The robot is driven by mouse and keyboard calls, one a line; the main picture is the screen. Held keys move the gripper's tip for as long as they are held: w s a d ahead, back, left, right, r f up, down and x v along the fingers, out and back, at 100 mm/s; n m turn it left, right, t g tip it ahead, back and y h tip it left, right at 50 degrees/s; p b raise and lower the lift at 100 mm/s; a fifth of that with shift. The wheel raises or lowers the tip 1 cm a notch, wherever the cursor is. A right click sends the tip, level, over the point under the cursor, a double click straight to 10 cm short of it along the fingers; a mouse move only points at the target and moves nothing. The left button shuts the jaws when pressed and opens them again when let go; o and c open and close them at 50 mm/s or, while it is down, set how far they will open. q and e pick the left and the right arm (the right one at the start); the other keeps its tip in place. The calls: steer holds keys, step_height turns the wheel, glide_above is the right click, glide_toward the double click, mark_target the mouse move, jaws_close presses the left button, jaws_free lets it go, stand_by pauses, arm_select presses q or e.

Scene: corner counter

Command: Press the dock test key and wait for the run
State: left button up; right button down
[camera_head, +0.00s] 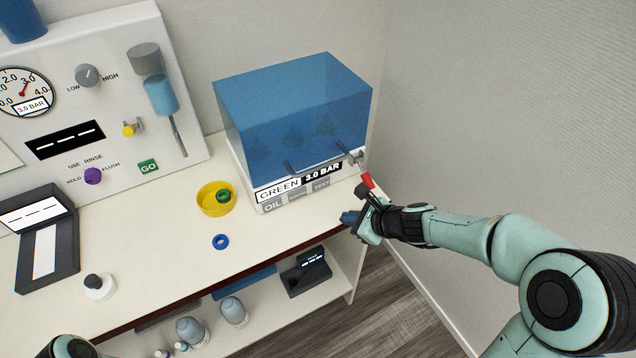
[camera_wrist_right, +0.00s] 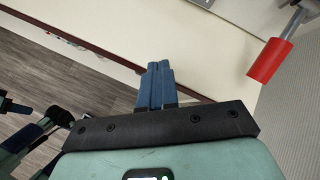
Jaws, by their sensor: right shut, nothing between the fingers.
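The dock (camera_head: 295,110) is a white box under a clear blue cover at the counter's right end. Its front reads GREEN and 3.0 BAR. Below are grey keys marked OIL and TEST (camera_head: 321,184), with a smaller one between that I cannot read. My right gripper (camera_head: 350,217) is shut and empty, its blue fingertips right of and below the TEST key, apart from it near the counter's front edge. In the right wrist view the shut fingers (camera_wrist_right: 159,70) point over the pale counter; the key does not show there. My left gripper is outside the frames.
A red-handled lever (camera_head: 368,180) projects at the dock's right, close to my right gripper; the wrist view shows its red grip (camera_wrist_right: 270,61). A yellow bowl (camera_head: 207,207) holding a green ring and a blue ring (camera_head: 220,241) lie left of the dock. The wall is close on the right.

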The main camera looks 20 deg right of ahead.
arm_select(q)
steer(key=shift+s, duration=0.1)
arm_select(e)
steer(key=shift+s, duration=0.1)
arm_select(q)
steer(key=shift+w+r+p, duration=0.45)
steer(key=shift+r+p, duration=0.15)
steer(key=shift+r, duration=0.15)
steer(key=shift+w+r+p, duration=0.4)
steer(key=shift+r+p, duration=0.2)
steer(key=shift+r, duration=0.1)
arm_select(e)
glide_toward(318, 190)
steer(key=shift+w+a+f, duration=0.15)
steer(key=shift+w+f, duration=0.25)
steer(key=shift+f, duration=0.35)
steer(key=shift+w+a+f, duration=0.1)
steer(key=shift+w+f, duration=0.3)
steer(key=shift+f, duration=0.35)
steer(key=shift+w+a+f, duration=0.15)
steer(key=shift+w+f, duration=0.25)
steer(key=shift+f, duration=0.4)
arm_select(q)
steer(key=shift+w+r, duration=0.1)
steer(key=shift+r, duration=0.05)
arm_select(e)
steer(key=shift+w, duration=0.4)
